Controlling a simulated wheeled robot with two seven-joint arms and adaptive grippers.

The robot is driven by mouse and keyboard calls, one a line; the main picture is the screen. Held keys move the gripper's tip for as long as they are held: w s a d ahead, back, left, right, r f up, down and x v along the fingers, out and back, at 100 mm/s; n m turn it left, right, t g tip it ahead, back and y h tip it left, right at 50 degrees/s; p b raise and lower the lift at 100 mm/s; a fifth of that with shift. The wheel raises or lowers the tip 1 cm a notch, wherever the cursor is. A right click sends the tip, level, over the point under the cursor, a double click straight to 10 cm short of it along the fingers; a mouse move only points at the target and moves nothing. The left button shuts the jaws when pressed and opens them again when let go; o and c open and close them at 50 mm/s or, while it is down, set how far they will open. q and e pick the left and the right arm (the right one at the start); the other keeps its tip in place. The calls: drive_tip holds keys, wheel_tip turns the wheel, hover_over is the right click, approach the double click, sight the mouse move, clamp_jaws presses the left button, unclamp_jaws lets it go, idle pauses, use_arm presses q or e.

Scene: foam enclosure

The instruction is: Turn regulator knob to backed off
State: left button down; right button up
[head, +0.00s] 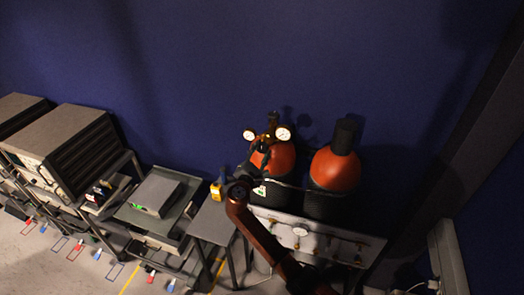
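The regulator (272,119) sits on top of the left gas cylinder (283,160), which is dark with an orange shoulder. Two round white-faced gauges flank it, a left gauge (249,134) and a right gauge (284,133). My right arm comes up from the bottom, and my dark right gripper (262,150) is right at the front of the regulator, just below and between the gauges. The regulator knob cannot be made out; the gripper seems to cover it. The fingers are too small and dark to tell whether they are open or shut. My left gripper is out of view.
A second orange-topped cylinder (333,171) with a black cap stands close on the right. A pale panel (330,238) with a gauge is in front of the cylinders. A small table (212,225), a yellow device (216,190) and grey instruments (75,145) stand left. A blue wall is behind.

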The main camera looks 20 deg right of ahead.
drive_tip(key=o, duration=0.4)
drive_tip(key=v, duration=1.2)
drive_tip(key=shift+f, duration=0.1)
